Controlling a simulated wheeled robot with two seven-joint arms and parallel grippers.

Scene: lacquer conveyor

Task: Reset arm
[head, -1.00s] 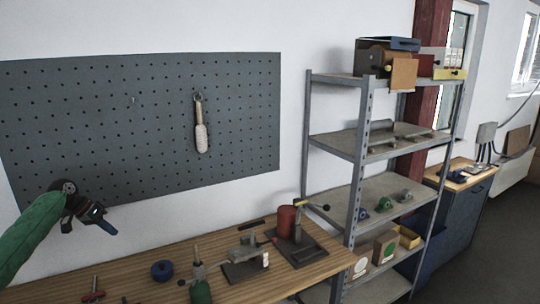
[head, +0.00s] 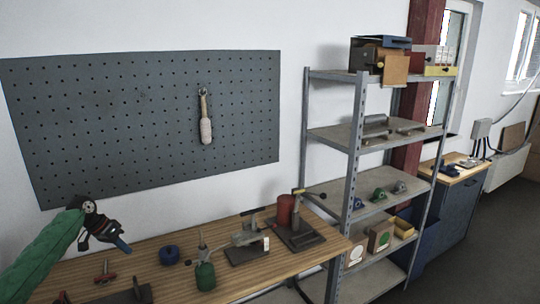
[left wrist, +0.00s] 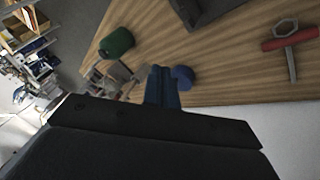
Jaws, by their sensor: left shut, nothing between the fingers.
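My left gripper (head: 122,246) is at the lower left of the head view, at the end of my green-sleeved arm. It is in front of the pegboard's lower edge and above the left part of the wooden bench (head: 225,280). Its fingers are shut with nothing between them; they also show in the left wrist view (left wrist: 163,85), pointing over the bench. It appears clear of the items below. My right gripper does not show.
On the bench are a blue roll (head: 169,255), a green bottle (head: 205,275), a red-handled tool (head: 105,280), a grey press (head: 247,240) and a red cylinder (head: 285,210). A brush hangs on the pegboard (head: 120,130). A metal shelf (head: 360,150) stands at right.

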